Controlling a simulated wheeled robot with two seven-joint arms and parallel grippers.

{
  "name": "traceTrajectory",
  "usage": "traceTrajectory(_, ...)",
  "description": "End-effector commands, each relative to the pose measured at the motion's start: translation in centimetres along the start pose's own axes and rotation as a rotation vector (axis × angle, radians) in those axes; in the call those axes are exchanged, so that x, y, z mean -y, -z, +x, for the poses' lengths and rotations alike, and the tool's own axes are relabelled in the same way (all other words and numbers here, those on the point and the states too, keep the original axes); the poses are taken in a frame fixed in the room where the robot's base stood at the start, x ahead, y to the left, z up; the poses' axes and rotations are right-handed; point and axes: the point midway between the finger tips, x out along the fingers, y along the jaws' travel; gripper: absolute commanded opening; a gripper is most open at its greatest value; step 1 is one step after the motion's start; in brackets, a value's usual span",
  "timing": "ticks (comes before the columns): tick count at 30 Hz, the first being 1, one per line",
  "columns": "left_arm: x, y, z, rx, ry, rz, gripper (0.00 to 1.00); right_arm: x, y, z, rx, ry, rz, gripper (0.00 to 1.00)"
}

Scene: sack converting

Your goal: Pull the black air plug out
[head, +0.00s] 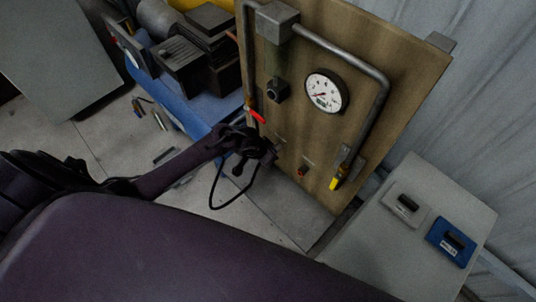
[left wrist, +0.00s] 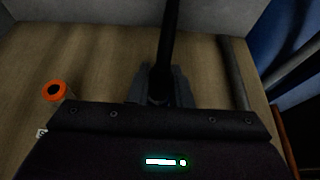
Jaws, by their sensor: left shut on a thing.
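My left gripper (head: 268,152) is at the lower left part of an upright wooden panel (head: 345,75). It is shut on the black air plug (left wrist: 160,86), which shows between the fingers in the left wrist view. A black hose (left wrist: 170,35) runs from the plug, and in the head view the hose (head: 212,190) hangs in a loop below the gripper. The gripper hides the plug in the head view, and I cannot tell whether it sits in its socket. An orange-ringed fitting (left wrist: 55,91) is beside the gripper, apart from it. My right gripper is not in view.
The panel carries a round gauge (head: 326,92), grey pipes (head: 378,90), a red-handled valve (head: 256,116) and a yellow-handled valve (head: 336,183). A blue bench with machinery (head: 200,110) stands left. A grey table (head: 400,245) at right holds a grey block and a blue block (head: 451,242).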

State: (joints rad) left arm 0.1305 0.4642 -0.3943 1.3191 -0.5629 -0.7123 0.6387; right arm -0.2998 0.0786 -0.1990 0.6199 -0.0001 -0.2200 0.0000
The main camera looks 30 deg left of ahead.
Motion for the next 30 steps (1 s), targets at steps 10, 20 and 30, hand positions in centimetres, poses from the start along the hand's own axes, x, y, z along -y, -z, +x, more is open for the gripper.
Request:
traceTrajectory(10, 0.0, -1.1, -0.5, 0.006, 0.001, 0.001, 0.0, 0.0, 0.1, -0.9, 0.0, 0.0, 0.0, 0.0)
traceTrajectory(20, 0.0, -2.6, -1.2, 0.005, 0.0, 0.001, 0.0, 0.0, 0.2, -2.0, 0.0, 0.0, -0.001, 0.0)
traceTrajectory(30, 0.0, -4.1, -1.9, 0.004, 0.0, 0.001, 0.0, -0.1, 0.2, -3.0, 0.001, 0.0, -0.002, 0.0)
